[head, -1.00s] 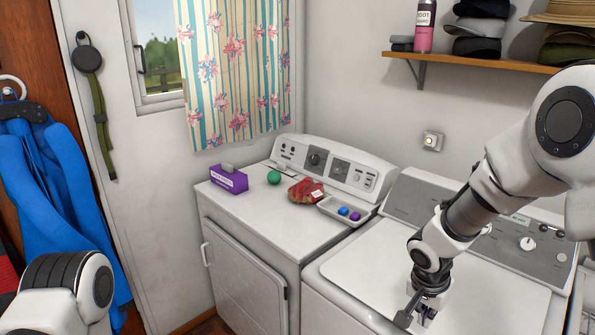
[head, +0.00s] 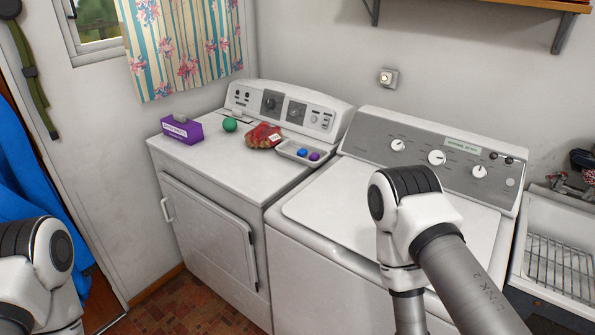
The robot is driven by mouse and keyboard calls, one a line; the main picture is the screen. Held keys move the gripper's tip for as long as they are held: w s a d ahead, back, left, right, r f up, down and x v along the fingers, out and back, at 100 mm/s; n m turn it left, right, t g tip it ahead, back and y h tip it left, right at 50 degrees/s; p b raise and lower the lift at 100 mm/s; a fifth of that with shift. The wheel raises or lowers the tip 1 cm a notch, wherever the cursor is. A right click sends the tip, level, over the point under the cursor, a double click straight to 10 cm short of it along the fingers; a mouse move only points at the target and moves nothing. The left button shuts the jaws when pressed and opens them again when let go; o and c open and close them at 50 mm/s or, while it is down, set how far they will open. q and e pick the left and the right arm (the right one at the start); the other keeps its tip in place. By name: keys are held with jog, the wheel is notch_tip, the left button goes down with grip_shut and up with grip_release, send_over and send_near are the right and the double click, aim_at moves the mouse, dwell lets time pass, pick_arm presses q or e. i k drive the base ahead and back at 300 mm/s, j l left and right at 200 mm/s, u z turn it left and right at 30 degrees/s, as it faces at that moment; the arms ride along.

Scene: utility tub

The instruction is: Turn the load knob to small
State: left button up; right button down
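The washer's grey control panel (head: 420,152) carries three white knobs: a left knob (head: 398,145), a middle larger knob (head: 436,157) and a right knob (head: 479,171). Their labels are too small to read, so I cannot tell which is the load knob or where it points. My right arm stands in front of the washer, below the panel and apart from the knobs. Its gripper is out of the picture below. My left arm shows only at the lower left edge, and its gripper is not in view.
The washer lid (head: 330,205) is closed and clear. The dryer (head: 210,165) to its left bears a purple box (head: 182,130), a green ball (head: 230,124), a red bag (head: 263,136) and a tray (head: 290,151) with small blue and purple items. A sink (head: 555,235) stands at right.

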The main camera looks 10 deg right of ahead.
aim_at(397, 145)
jog(key=k+z, duration=0.15)
jog(key=z, duration=1.05)
